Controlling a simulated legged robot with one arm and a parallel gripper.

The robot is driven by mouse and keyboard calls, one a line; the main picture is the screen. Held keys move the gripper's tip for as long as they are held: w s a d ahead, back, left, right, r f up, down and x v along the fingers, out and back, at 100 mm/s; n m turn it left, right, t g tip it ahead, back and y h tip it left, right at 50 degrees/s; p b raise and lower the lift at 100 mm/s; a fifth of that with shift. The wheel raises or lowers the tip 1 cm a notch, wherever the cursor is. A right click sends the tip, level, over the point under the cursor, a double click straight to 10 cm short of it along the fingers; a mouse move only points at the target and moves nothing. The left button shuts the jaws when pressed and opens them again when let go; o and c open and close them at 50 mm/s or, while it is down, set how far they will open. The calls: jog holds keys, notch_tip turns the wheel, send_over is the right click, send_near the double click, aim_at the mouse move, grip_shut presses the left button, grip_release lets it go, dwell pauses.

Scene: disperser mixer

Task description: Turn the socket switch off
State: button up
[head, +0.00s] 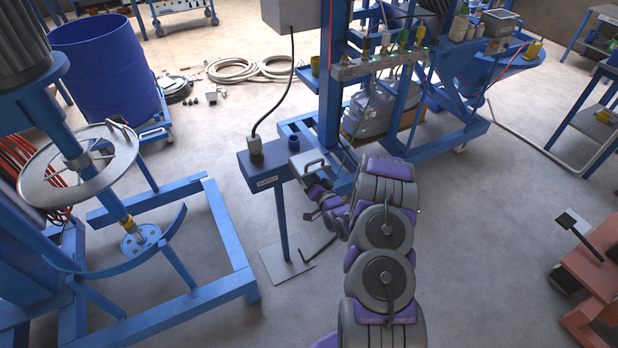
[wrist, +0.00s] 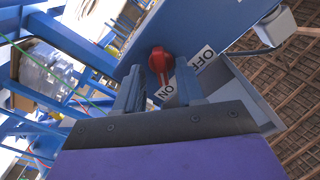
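The socket switch is a red rotary knob (wrist: 160,62) on a blue panel in the wrist view. Its handle points down towards the ON label (wrist: 166,92); the OFF label (wrist: 202,58) is up and to the right. My gripper (wrist: 160,90) is open, with one finger left of the knob's handle and one right of it. I cannot tell whether either finger touches it. In the head view the blue socket box (head: 262,168) stands on a post, with my arm reaching its right side. The knob is hidden there.
A grey housing (wrist: 252,92) is close to the right finger in the wrist view. A blue frame with hoses (head: 335,90) is behind, and the mixer's blue base (head: 215,220) is at left.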

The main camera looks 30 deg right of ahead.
jog(key=shift+w, duration=0.2)
jog(key=c, duration=0.7)
jog(key=shift+n+p, duration=0.3)
jog(key=shift+p, duration=0.2)
jog(key=n+p, duration=0.2)
jog(key=n, duration=0.3)
jog(key=n+p, duration=0.3)
jog(key=n, duration=0.2)
jog(key=n+p, duration=0.2)
jog(key=n, duration=0.3)
jog(key=shift+s+a+f, duration=0.1)
jog(key=shift+a, duration=0.2)
jog(key=shift+n, duration=0.3)
